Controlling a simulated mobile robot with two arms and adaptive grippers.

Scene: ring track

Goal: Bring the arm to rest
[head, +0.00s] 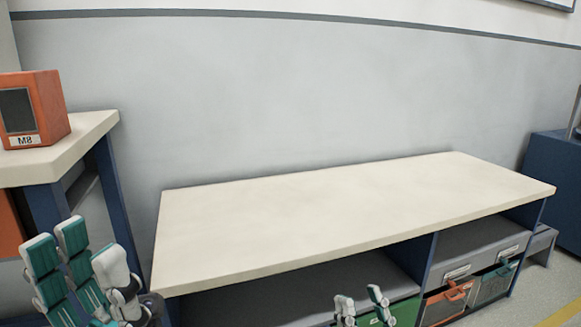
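My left gripper (76,262) is at the lower left, in front of the side table. Its teal-padded fingers point up and stand apart from the white finger on the right, with nothing between them. My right gripper (361,299) shows only by its fingertips at the bottom edge, in front of the workbench's lower shelf. The tips stand apart and no object shows between them. The rest of it is cut off by the frame.
The long cream workbench top (330,215) is bare. An orange box (52,105) labelled M8 sits on a side table (85,135) at left. A blue cabinet (553,180) stands at right.

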